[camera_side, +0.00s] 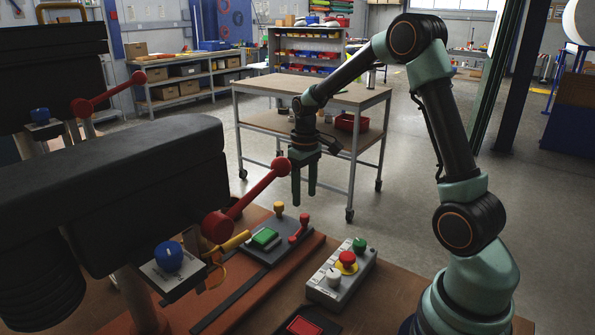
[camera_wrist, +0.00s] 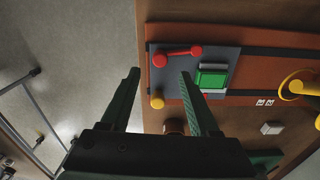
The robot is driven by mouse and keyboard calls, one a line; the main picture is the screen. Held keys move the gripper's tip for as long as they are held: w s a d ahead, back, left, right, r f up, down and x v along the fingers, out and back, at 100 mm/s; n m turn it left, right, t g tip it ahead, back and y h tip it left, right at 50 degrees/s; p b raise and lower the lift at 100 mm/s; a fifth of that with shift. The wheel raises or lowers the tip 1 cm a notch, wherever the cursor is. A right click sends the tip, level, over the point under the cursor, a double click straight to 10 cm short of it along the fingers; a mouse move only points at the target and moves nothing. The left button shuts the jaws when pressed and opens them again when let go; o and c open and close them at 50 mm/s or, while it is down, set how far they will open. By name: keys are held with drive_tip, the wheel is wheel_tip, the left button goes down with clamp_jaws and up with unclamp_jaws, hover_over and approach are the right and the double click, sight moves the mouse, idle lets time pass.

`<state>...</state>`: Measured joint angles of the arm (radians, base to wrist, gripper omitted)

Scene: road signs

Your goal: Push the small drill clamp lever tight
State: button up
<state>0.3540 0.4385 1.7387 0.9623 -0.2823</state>
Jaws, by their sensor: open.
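A grey clamp plate (camera_side: 262,254) lies on the red-brown bench and bears a green block (camera_side: 265,236), a small red lever (camera_side: 299,230) and a yellow knob (camera_side: 279,209). In the wrist view the small red lever (camera_wrist: 178,55) has round ends and lies across the plate's upper part. The green block (camera_wrist: 212,78) and yellow knob (camera_wrist: 157,102) show below it. My gripper (camera_side: 303,200) points down, open and empty, above the far end of the plate. In the wrist view its fingertips (camera_wrist: 160,74) spread beside the lever, with no contact visible.
A large drill head (camera_side: 120,190) with a long red lever (camera_side: 250,200) and blue knob (camera_side: 168,257) fills the left. A control box (camera_side: 341,273) with a red button stands right of the plate. A wheeled table (camera_side: 310,92) stands behind.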

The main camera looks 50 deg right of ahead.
sight(304, 215)
wheel_tip(304, 215, up, 6)
drive_tip(key=shift+r, duration=0.1)
idle(0.4)
drive_tip(key=s+a+r+t, duration=0.2)
drive_tip(key=s+a+r, duration=0.1)
drive_tip(key=s+a, duration=0.3)
drive_tip(key=s+a+r+t, duration=0.3)
drive_tip(key=s+a, duration=0.3)
drive_tip(key=a, duration=0.3)
drive_tip(key=shift+r+n+t, duration=0.3)
drive_tip(key=shift+r+n, duration=0.05)
drive_tip(key=shift+n, duration=0.05)
